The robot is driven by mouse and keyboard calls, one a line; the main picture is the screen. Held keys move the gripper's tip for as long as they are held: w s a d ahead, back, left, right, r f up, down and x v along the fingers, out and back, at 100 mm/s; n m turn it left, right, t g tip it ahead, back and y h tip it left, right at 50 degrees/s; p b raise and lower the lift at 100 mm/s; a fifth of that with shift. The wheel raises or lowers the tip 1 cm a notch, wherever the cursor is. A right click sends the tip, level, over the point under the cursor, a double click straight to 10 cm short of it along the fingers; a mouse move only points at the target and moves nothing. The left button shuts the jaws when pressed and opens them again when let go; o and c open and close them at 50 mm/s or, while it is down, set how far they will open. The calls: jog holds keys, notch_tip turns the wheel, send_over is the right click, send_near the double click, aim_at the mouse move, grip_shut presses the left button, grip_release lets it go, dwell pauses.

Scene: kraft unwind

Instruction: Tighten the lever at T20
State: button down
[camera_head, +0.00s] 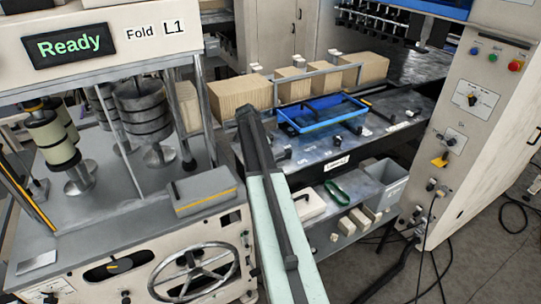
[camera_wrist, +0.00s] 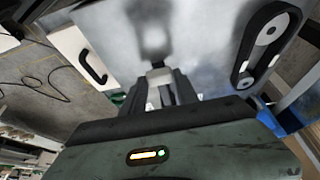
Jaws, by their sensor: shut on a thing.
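In the wrist view, my gripper (camera_wrist: 172,92) points at a grey metal surface (camera_wrist: 205,40). Its fingers are shut on a small pale part (camera_wrist: 158,66), which looks like a lever end but is mostly hidden between the fingertips. A dark blurred shadow falls on the metal just beyond it. In the head view, my arm reaches up toward the metal bench (camera_head: 310,152), and the gripper itself cannot be made out at its end. No T20 label can be read in either view.
A black link with two round ends (camera_wrist: 265,45) lies to the right in the wrist view, and a black handle (camera_wrist: 92,62) to the left. In the head view, a blue tray (camera_head: 322,112) and wooden blocks (camera_head: 240,93) stand near my arm. A handwheel (camera_head: 193,271) is lower left.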

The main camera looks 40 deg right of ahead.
jog(key=shift+w+a, duration=0.15)
jog(key=shift+w, duration=0.05)
jog(key=c, duration=0.9)
grip_release()
jog(key=shift+s+f, duration=0.1)
jog(key=shift+r, duration=0.3)
jog(key=p+v, duration=0.7)
jog(key=shift+r, duration=0.1)
